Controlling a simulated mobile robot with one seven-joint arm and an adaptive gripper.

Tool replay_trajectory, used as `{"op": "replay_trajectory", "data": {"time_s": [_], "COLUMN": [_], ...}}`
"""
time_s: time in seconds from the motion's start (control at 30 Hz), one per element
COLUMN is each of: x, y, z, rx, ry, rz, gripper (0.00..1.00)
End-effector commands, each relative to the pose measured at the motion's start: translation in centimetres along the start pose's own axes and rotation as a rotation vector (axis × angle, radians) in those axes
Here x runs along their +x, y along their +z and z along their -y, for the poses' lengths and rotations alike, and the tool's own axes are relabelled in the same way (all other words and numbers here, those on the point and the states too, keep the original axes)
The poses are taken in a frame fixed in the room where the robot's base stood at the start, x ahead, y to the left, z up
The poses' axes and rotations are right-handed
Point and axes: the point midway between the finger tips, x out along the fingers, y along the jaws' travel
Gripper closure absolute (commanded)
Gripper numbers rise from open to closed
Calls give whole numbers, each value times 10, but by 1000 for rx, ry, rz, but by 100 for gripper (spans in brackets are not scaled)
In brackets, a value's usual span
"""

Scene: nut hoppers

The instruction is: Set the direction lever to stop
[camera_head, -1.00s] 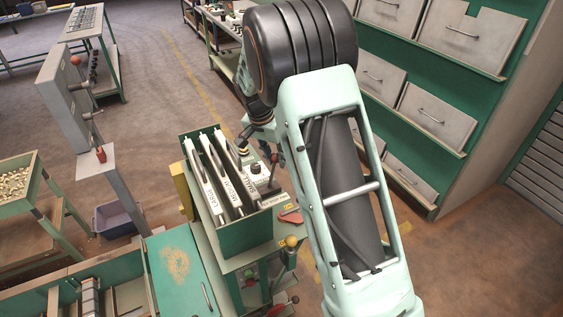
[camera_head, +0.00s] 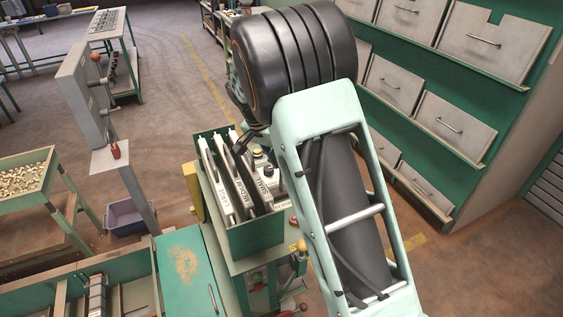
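No lever is readably marked as the direction lever, so I cannot tell which one it is. A grey panel post (camera_head: 85,95) at the left carries a red-knobbed lever (camera_head: 96,57), a small grey handle (camera_head: 112,110) and a red handle (camera_head: 115,151) on a lower ledge. A lever with a yellow-orange knob (camera_head: 300,246) stands beside the green machine, partly behind my arm. A red knob (camera_head: 303,308) shows low at the bottom edge. My arm covers the machine's right side. A dark part, perhaps of my gripper, shows left of my wrist; its fingers cannot be made out.
The green hopper box (camera_head: 256,238) holds upright plates labelled large, medium and small. A green lid (camera_head: 188,272) lies in front. A nut tray (camera_head: 24,179) and a blue-grey bin (camera_head: 127,217) stand left. A drawer cabinet (camera_head: 470,95) fills the right. Floor is open behind.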

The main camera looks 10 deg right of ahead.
Motion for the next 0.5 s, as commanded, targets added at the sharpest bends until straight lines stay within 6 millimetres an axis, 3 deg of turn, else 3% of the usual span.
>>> {"op": "replay_trajectory", "data": {"time_s": [0.07,0.1,0.23,0.5], "x": [-1,-1,0,0], "y": [3,3,3,1], "z": [3,3,2,1], "rx": [-2,-2,-2,-1], "ry": [-5,-5,-4,-2], "rz": [4,4,3,2], "gripper": [100,78,63,61]}}
